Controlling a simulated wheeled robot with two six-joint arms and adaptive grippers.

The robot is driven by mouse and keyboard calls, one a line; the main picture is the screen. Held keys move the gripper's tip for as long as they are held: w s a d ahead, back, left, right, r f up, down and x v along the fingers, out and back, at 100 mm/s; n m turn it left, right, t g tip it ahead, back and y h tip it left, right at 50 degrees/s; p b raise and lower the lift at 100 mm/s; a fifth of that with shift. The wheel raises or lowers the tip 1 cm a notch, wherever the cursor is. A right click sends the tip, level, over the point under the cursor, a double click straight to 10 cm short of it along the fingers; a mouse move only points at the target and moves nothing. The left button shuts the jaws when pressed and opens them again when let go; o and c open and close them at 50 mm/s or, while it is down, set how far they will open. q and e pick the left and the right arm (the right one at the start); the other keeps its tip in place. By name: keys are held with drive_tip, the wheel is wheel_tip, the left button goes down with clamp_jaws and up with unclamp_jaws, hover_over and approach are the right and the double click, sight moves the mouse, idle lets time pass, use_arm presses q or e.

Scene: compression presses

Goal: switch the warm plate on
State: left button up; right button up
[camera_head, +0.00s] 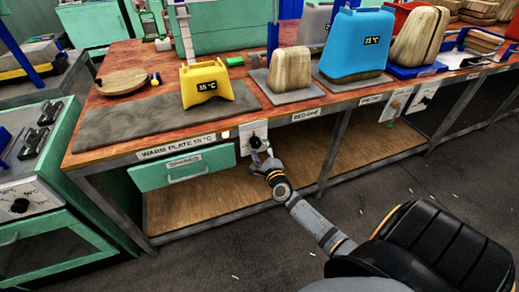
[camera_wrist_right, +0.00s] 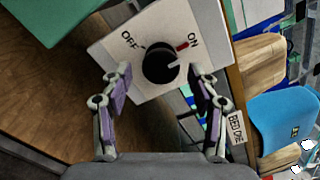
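The warm plate (camera_head: 125,135) is a dark slab on the bench top, above a label reading "WARM PLATE 55 °C". Its white switch panel (camera_head: 246,130) is on the bench front, right of that label. In the right wrist view the panel (camera_wrist_right: 125,45) carries a round black knob (camera_wrist_right: 158,60) between OFF and ON; a red mark is beside ON. A small pale mark shows on the knob's right side; its exact setting is hard to tell. My right gripper (camera_head: 261,160) is at the panel. Its fingers (camera_wrist_right: 160,75) are open, one either side of the knob, with visible gaps. My left gripper is out of view.
A green drawer (camera_head: 183,168) with a handle is left of the switch. A yellow press block (camera_head: 205,85) stands near the plate's right end. Other switch panels (camera_head: 423,96) line the bench front to the right.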

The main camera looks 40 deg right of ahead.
drive_tip(key=shift+s+a, duration=0.1)
drive_tip(key=shift+s, duration=0.1)
drive_tip(key=v, duration=1.1)
drive_tip(key=shift+s, duration=0.3)
